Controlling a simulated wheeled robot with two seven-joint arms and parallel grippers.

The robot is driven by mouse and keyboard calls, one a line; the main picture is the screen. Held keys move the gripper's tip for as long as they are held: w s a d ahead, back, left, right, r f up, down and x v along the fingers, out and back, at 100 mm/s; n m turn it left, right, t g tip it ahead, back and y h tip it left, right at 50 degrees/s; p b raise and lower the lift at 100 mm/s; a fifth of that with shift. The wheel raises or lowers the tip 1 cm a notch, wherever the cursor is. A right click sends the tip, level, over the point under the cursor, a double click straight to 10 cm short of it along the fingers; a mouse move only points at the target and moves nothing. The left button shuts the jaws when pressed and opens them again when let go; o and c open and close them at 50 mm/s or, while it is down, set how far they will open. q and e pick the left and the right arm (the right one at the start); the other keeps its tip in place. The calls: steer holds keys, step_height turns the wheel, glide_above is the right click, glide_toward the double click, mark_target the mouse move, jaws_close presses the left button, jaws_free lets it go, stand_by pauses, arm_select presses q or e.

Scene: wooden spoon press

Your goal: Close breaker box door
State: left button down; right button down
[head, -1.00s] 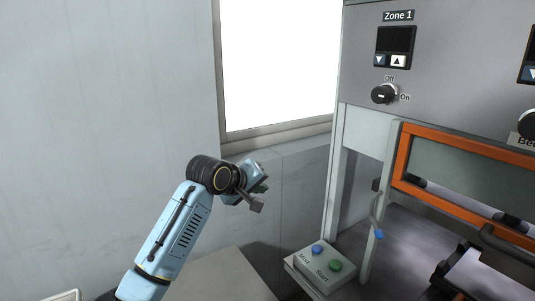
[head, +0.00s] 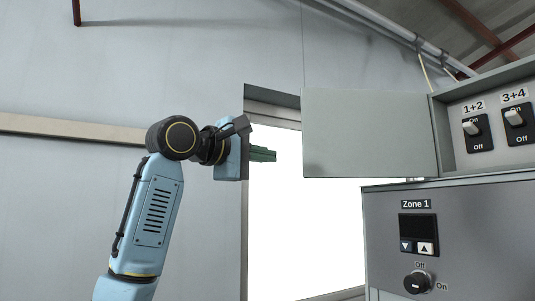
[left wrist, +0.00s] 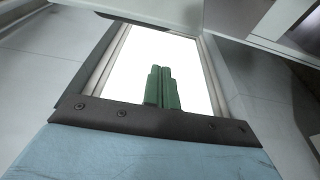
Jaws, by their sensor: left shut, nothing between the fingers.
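The breaker box door (head: 368,133) is a flat grey panel in the head view. It stands open, swung out to the left of the breaker box (head: 441,122). The box's inside shows switches labelled 1+2 (head: 473,128) and 3+4 (head: 516,118). My left gripper (head: 274,155) is left of the door's free edge, apart from it, with its green fingers pointing right. The green fingers (left wrist: 163,88) are together and empty in the left wrist view. My right gripper is not in view.
A grey control panel (head: 460,250) with a Zone 1 display (head: 418,227) and an Off/On knob (head: 417,281) is below the box. A bright window (head: 310,230) is behind my left gripper. A pipe (head: 385,25) runs along the upper wall.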

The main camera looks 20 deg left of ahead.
arm_select(q)
steer(key=p+x, duration=0.3)
steer(key=x, duration=0.5)
steer(key=shift+s+d, duration=0.3)
steer(key=shift+s, duration=0.35)
steer(key=shift+s+d, duration=0.25)
steer(key=shift+s, duration=0.4)
steer(key=shift+s+d, duration=0.3)
steer(key=shift+s, duration=0.35)
steer(key=shift+s, duration=0.1)
